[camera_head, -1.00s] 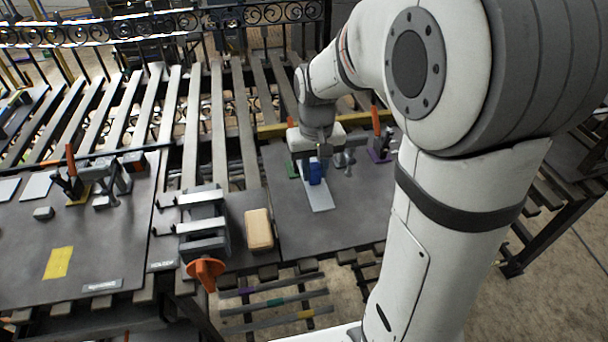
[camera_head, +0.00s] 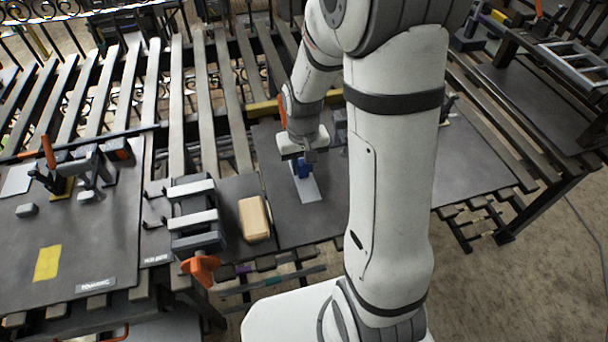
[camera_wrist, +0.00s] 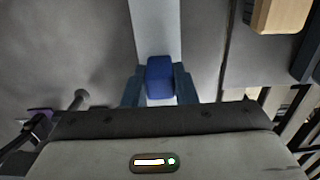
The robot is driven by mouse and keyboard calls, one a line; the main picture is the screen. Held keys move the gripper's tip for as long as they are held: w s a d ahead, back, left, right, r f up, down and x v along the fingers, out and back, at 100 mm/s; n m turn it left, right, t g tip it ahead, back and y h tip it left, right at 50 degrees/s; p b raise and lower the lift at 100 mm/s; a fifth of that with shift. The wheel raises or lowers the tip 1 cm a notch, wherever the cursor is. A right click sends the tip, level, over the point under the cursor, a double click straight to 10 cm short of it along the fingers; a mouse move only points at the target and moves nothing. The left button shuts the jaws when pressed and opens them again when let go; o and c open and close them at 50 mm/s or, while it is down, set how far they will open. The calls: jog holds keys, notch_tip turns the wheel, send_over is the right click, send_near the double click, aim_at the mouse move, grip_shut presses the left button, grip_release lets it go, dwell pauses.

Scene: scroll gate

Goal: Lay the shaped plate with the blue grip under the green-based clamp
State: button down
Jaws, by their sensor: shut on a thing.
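The shaped plate (camera_head: 307,188) is a flat pale grey strip with a blue grip (camera_head: 303,168) standing on it. My gripper (camera_head: 301,160) points down at the dark table and is shut on the blue grip. In the wrist view the blue grip (camera_wrist: 160,78) sits between the two fingers (camera_wrist: 160,88), and the plate (camera_wrist: 155,28) runs away from it to the top edge. I cannot tell whether the plate touches the table. The green-based clamp is not clearly visible now; my arm covers that area.
A vise with an orange handle (camera_head: 201,268) and a tan block (camera_head: 254,219) stand left of the plate. An orange-handled clamp on a yellow base (camera_head: 62,187) is on the left table. A yellow bar (camera_head: 264,109) runs behind. Bare table lies around the plate.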

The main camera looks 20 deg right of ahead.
aim_at(303, 178)
jog(key=shift+f, duration=2.6)
jog(key=shift+f, duration=0.15)
jog(key=c, duration=1.2)
grip_release()
jog(key=shift+o, duration=0.2)
